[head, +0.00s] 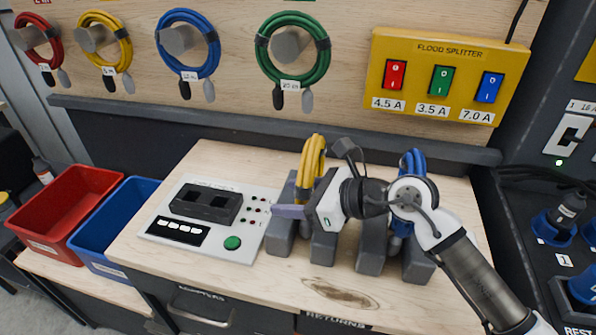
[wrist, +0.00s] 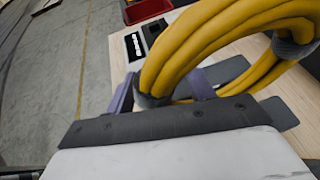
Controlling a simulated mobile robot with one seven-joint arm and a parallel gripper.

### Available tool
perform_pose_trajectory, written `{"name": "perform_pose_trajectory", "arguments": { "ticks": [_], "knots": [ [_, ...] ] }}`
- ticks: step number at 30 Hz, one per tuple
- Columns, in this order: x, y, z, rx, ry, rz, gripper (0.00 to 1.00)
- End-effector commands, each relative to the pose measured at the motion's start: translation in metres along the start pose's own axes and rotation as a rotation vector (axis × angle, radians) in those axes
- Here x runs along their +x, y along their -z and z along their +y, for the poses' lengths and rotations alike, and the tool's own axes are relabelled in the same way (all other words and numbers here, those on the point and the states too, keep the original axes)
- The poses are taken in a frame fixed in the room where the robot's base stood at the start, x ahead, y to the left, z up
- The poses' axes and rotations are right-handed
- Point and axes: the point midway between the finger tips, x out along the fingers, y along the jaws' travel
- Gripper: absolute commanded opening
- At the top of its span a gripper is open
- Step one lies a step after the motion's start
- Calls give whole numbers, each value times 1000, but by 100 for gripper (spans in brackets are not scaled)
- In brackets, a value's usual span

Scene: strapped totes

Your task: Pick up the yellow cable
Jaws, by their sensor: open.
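A coiled yellow cable (head: 312,160) stands upright in a grey rack (head: 323,245) on the wooden bench. It fills the upper right of the wrist view (wrist: 215,38), with grey ties around its loops. My gripper (head: 292,207) is at the cable's lower part in the head view, with its purple fingers partly hidden. In the wrist view my gripper (wrist: 160,88) is open, with one finger on each side of a tied part of the coil. I cannot tell whether either finger touches it. Another yellow cable (head: 124,45) hangs on a wall peg at the upper left.
A blue cable (head: 412,162) stands in the rack to the right, close to my arm. A tester box (head: 208,212) with a green button lies left of the rack. Red (head: 68,210) and blue (head: 112,222) bins stand further left. The bench front is mostly clear.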

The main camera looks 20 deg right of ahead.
Motion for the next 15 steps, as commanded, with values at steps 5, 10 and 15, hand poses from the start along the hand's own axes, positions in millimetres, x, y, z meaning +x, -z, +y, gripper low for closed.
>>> {"name": "perform_pose_trajectory", "arguments": {
  "ticks": [5, 10, 15],
  "knots": [
    [-1, 2, 1, 0, 2, 0, 54],
    [-1, 2, 1, 1, 1, 0, 54],
    [-1, 2, 1, 1, 1, 0, 32]
  ]
}}
